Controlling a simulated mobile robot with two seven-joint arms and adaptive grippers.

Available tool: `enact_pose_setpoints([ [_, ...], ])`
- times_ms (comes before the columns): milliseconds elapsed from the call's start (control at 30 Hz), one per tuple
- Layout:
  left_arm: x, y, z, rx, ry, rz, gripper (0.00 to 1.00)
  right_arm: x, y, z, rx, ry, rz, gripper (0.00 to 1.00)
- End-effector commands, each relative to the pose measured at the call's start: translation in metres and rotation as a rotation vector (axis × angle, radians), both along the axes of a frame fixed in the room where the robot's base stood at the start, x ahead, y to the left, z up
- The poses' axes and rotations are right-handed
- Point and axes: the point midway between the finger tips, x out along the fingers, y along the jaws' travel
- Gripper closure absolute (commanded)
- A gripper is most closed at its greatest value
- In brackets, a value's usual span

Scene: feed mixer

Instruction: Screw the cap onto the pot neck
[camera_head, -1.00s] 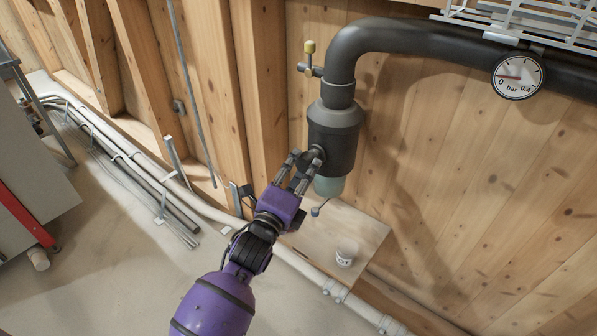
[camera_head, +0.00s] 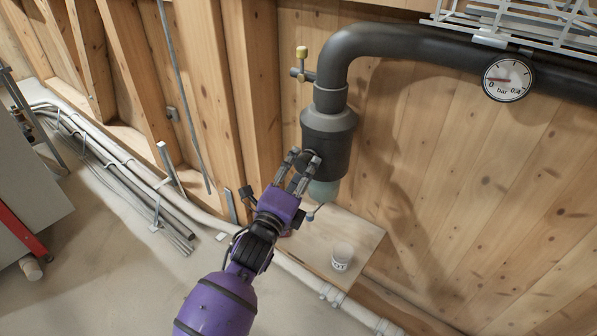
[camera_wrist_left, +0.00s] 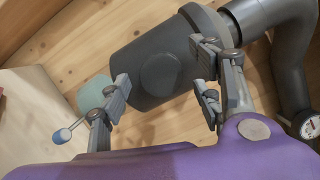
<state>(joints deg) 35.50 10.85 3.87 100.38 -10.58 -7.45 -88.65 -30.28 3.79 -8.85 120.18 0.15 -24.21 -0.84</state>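The dark grey pot (camera_head: 328,140) hangs upright under the black pipe, with a greenish bowl (camera_head: 323,191) at its bottom. In the left wrist view the pot (camera_wrist_left: 150,40) shows a round dark piece (camera_wrist_left: 160,70) on its side, facing my gripper. I cannot tell whether this is the bare neck or the cap on it. My left gripper (camera_head: 301,166) is in front of the pot's side. Its fingers (camera_wrist_left: 160,92) are apart, one on each side of the round piece, with visible gaps. My right gripper is not in view.
A wooden shelf (camera_head: 360,232) below the pot carries a white labelled tub (camera_head: 342,256). A small blue-tipped lever (camera_wrist_left: 62,135) is near the bowl. A yellow-knobbed valve (camera_head: 302,53) and a gauge (camera_head: 508,79) are on the pipe. A wooden stud wall stands close on the left.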

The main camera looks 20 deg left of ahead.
Motion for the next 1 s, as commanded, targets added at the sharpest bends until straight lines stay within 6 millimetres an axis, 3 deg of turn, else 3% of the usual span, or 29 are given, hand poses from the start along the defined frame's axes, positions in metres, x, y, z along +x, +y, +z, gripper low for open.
enact_pose_setpoints([
  [200, -0.001, 0.0, -0.001, 0.0, 0.001, 0.0, 0.41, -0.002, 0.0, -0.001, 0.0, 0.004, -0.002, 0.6],
  [333, -0.012, 0.002, -0.002, 0.0, 0.002, 0.001, 0.41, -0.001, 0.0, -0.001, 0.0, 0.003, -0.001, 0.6],
  [700, -0.087, 0.008, -0.009, -0.001, 0.002, 0.0, 0.41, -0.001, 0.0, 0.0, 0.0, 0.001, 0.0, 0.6],
  [1000, -0.118, 0.011, -0.011, -0.001, 0.001, 0.0, 0.41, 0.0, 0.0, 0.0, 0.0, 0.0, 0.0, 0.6],
])
